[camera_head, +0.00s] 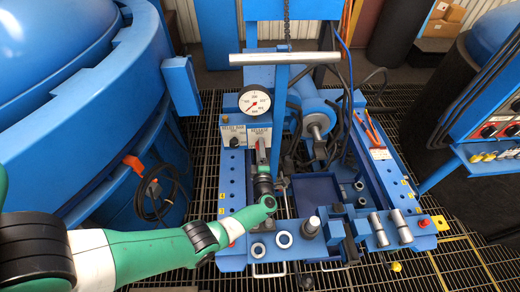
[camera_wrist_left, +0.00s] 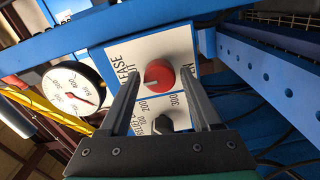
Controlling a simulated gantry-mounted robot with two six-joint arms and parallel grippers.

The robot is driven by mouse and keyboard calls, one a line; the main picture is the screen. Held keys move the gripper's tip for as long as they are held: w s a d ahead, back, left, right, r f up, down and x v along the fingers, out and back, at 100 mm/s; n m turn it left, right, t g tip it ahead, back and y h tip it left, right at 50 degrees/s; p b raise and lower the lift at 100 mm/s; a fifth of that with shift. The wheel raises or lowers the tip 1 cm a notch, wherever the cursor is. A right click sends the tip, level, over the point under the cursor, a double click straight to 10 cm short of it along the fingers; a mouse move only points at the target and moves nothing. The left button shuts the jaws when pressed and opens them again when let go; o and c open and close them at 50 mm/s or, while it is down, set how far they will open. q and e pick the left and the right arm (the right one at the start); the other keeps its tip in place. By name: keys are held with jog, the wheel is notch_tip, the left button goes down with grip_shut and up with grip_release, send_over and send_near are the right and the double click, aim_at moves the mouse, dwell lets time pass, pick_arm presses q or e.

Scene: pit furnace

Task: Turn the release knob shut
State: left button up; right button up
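The release knob (camera_wrist_left: 159,73) is red and round, with a raised grip bar. It sits on a white label plate whose lettering is partly covered in the left wrist view. My left gripper (camera_wrist_left: 160,80) is open, with one finger on each side of the knob. I cannot tell whether the fingers touch it. In the head view my left gripper (camera_head: 262,143) is in front of the release plate (camera_head: 258,132) and hides the knob. My right gripper is not in view.
A black relief knob (camera_wrist_left: 163,120) shows between the fingers, beside the red one. The round pressure gauge (camera_head: 255,102) is just above the panel. A chain (camera_head: 287,20) and blue post stand close to the right. A large blue furnace body (camera_head: 60,100) fills the left.

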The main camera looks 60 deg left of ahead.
pick_arm(q)
jog(key=shift+o, duration=0.6)
jog(key=p+v, duration=0.3)
jog(key=v, duration=0.8)
jog(key=shift+d, duration=0.25)
jog(key=shift+s, duration=0.15)
